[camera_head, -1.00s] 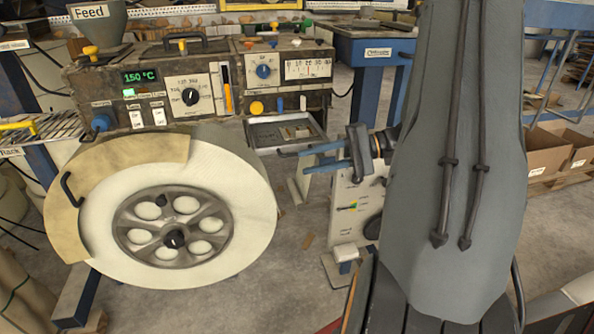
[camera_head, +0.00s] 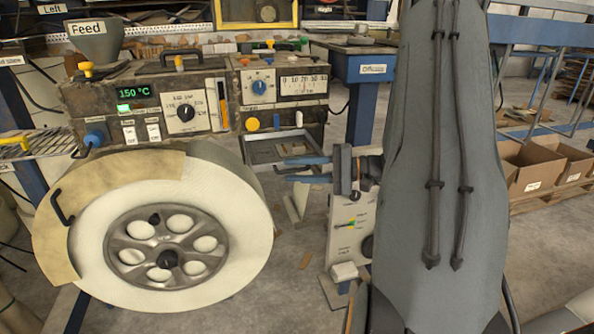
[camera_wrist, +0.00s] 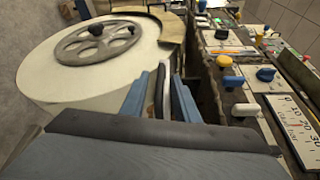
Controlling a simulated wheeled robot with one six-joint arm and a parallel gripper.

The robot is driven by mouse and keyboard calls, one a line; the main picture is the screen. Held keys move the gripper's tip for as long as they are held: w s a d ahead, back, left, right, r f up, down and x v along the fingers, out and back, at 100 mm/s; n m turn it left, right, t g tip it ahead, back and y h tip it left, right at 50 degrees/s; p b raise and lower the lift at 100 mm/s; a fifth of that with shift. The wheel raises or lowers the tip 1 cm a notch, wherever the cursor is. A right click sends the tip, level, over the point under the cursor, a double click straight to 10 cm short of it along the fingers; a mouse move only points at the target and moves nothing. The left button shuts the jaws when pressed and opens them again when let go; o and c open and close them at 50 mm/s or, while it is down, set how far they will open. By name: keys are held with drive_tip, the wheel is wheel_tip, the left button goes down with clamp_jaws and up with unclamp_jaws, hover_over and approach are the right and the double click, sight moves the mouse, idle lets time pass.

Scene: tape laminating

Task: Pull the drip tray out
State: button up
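The drip tray (camera_head: 258,152) is a shallow, light-rimmed metal tray sticking out of the machine's front, below the yellow knob and to the right of the big white roll. My gripper (camera_head: 290,170) is at the tray's front edge. Its two blue fingers point left, one above the other with a gap between them. In the wrist view, my gripper's blue fingers (camera_wrist: 160,88) stand on either side of a dark bar, which looks like the tray's handle, and a pale strip. The fingers look apart; contact with the bar cannot be made out.
The large white roll (camera_head: 240,225) with its grey hub stands close to the left of the tray. The machine body (camera_head: 200,90) with knobs and switches is behind. A pale panel box (camera_head: 345,225) stands below my gripper. Open floor (camera_head: 285,285) lies in front of the tray.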

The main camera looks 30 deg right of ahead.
clamp_jaws()
drive_tip(key=shift+s, duration=0.1)
drive_tip(key=s+a+p, duration=0.3)
drive_tip(key=s+a, duration=0.1)
drive_tip(key=s, duration=1)
drive_tip(key=shift+s+a, duration=0.15)
drive_tip(key=shift+s, duration=0.2)
unclamp_jaws()
drive_tip(key=v, duration=0.8)
